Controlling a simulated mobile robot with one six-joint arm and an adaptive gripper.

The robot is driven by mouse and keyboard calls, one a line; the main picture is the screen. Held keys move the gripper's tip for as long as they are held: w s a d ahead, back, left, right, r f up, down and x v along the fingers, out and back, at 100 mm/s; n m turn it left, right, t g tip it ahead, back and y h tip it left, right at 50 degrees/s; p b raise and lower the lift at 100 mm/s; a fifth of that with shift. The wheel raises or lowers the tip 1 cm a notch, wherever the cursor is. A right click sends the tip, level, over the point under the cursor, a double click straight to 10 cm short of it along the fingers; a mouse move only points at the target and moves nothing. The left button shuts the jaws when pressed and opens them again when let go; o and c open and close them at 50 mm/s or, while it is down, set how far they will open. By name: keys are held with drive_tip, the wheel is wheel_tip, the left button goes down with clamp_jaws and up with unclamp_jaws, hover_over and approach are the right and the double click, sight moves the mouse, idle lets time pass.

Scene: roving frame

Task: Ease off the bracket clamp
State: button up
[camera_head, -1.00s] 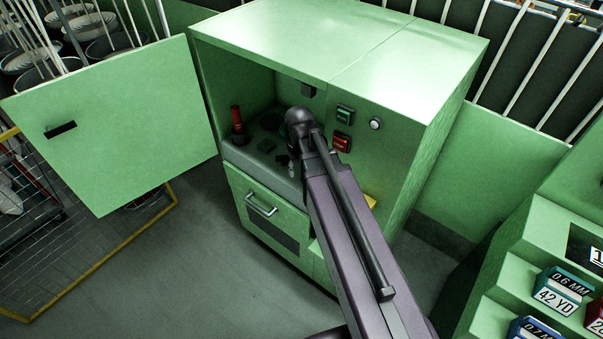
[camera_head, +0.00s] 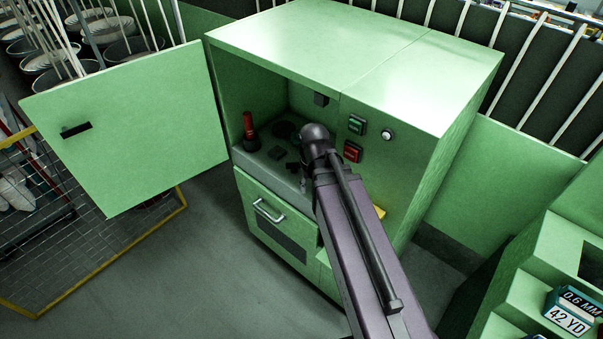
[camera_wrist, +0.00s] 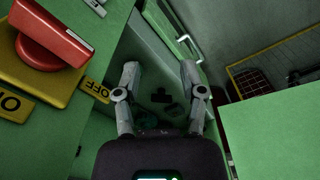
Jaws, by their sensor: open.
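A green cabinet (camera_head: 330,50) stands open, and my arm reaches into its recess. Inside are a red-handled upright part (camera_head: 249,130) and small dark parts (camera_head: 277,153) on a grey ledge (camera_head: 262,168). I cannot tell for certain which of these is the bracket clamp. In the wrist view my gripper (camera_wrist: 160,73) is open and empty, its two fingers apart. Beyond and between them lies a small dark fitting (camera_wrist: 160,97), apart from the fingers as far as shows. In the head view my arm hides the gripper.
The cabinet door (camera_head: 135,130) is swung open to the left. In the wrist view a red switch (camera_wrist: 45,35) on a yellow plate is close at left. Floor in front of the drawer (camera_head: 275,225) is clear.

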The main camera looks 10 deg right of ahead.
wheel_tip(320, 180, down, 2)
drive_tip(key=w+m+b, duration=0.1)
drive_tip(key=m+b, duration=0.2)
drive_tip(key=m, duration=1.7)
hover_over(294, 163)
drive_tip(key=f, duration=0.2)
drive_tip(key=shift+r, duration=0.2)
drive_tip(key=shift+f+b, duration=0.25)
drive_tip(key=shift+b, duration=0.05)
wheel_tip(294, 163, down, 13)
drive_tip(key=b, duration=1.3)
drive_tip(key=shift+f, duration=0.2)
clamp_jaws()
